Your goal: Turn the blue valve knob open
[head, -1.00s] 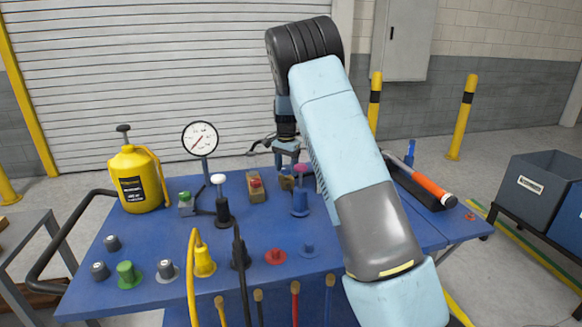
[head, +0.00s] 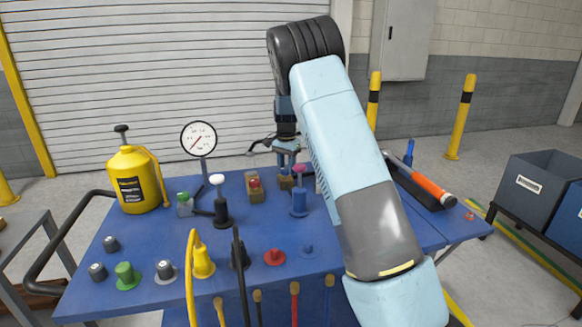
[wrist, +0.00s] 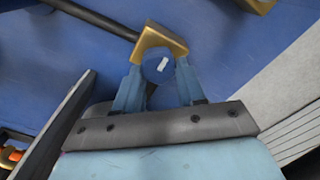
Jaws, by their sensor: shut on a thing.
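The blue valve knob (wrist: 157,69) is round with a white mark on its face, and the mark is tilted in the wrist view. A brass-coloured bracket-like part (wrist: 160,38) sits around its far side. My gripper (wrist: 159,80) has its two blue fingers on either side of the knob, shut on it. In the head view my gripper (head: 287,160) points down at the brass valve body (head: 285,182) at the back of the blue table. The knob is hidden there by the fingers.
A white-topped black lever (head: 220,205), a red-button box (head: 255,187) and a pressure gauge (head: 199,139) are to the left. An orange-handled tool (head: 432,188) lies right.

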